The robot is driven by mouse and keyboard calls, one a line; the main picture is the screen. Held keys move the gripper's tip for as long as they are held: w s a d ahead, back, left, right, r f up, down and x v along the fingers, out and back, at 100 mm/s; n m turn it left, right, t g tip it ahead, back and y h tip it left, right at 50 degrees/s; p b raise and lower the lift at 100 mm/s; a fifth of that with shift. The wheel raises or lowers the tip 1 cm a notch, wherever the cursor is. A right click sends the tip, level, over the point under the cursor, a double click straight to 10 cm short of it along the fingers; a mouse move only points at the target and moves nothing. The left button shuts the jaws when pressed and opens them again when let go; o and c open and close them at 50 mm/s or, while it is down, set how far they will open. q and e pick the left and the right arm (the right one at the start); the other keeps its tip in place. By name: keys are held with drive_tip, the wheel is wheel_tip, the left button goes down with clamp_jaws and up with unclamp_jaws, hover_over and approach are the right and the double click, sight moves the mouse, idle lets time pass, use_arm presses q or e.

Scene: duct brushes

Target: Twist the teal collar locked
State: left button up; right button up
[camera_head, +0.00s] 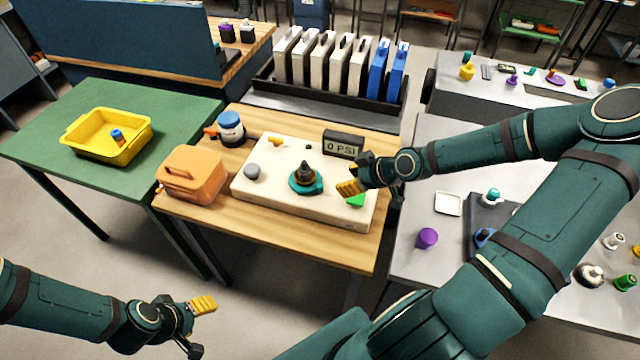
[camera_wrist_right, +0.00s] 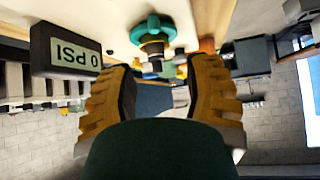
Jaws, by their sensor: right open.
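The teal collar (camera_head: 306,184) sits around the base of a dark fitting (camera_head: 305,170) on a cream board (camera_head: 268,203). In the right wrist view the teal collar (camera_wrist_right: 152,30) shows at the top, beyond the fingertips. My right gripper (camera_head: 352,187) has yellow fingers and is to the right of the collar, apart from it. In the right wrist view my right gripper (camera_wrist_right: 166,75) is open with nothing between its fingers. My left gripper (camera_head: 203,305) is at the lower left, over the floor, away from the board; its finger gap is not clear.
A gauge reading 0 PSI (camera_head: 343,144) stands at the board's back edge, close to my right gripper. A green piece (camera_head: 356,200) is below the gripper. A grey knob (camera_head: 252,171) is left of the collar. An orange case (camera_head: 190,175) and a blue-lidded jar (camera_head: 231,128) stand left.

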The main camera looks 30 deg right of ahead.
sight(321, 186)
drive_tip(key=shift+d+r, duration=0.1)
drive_tip(key=shift+d, duration=0.25)
drive_tip(key=b+x, duration=0.5)
drive_tip(key=x, duration=0.7)
drive_tip(key=shift+x, duration=0.8)
drive_tip(key=shift+d, duration=0.15)
clamp_jaws()
